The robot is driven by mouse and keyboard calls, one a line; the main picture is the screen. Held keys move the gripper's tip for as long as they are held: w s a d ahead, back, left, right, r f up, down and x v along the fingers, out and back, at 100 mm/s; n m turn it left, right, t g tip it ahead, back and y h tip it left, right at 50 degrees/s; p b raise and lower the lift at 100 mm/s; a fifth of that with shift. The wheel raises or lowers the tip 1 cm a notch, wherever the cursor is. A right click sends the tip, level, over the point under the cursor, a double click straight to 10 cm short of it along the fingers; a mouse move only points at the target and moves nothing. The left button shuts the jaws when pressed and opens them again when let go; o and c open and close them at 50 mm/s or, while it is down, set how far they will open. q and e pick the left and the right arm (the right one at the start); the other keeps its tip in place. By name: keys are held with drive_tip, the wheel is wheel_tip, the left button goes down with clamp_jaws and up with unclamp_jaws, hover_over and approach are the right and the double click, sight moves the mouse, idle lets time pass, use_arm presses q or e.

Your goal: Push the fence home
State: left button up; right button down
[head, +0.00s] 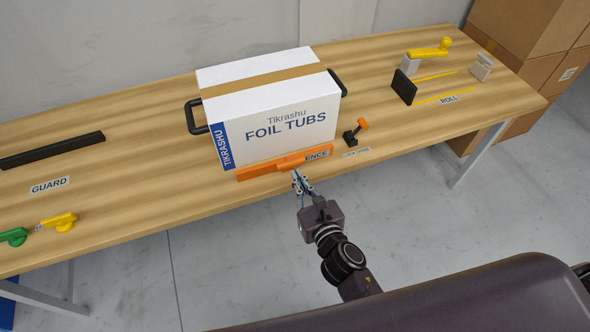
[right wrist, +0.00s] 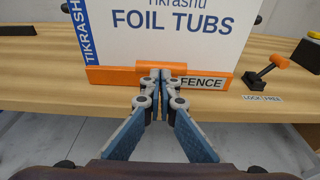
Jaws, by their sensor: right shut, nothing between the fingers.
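The orange fence (head: 257,172) is a low bar along the front of the white FOIL TUBS box (head: 270,115) on the table. It also shows in the right wrist view (right wrist: 112,76), close against the box's lower front face. My right gripper (head: 297,174) is shut and empty, its fingertips at the middle of the fence's front side. In the right wrist view the closed fingertips (right wrist: 161,70) overlap the fence and seem to touch it. Part of the FENCE label is hidden in the head view. My left gripper is not in view.
An orange-tipped lock lever (head: 356,130) stands right of the box, beside a LOCK FREE label. A black guard bar (head: 50,150) and yellow (head: 60,222) and green knobs (head: 13,237) lie left. The yellow roll crank (head: 428,52) and black plate (head: 404,87) are at the far right.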

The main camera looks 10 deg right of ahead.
sight(288, 164)
drive_tip(key=shift+x, duration=1.3)
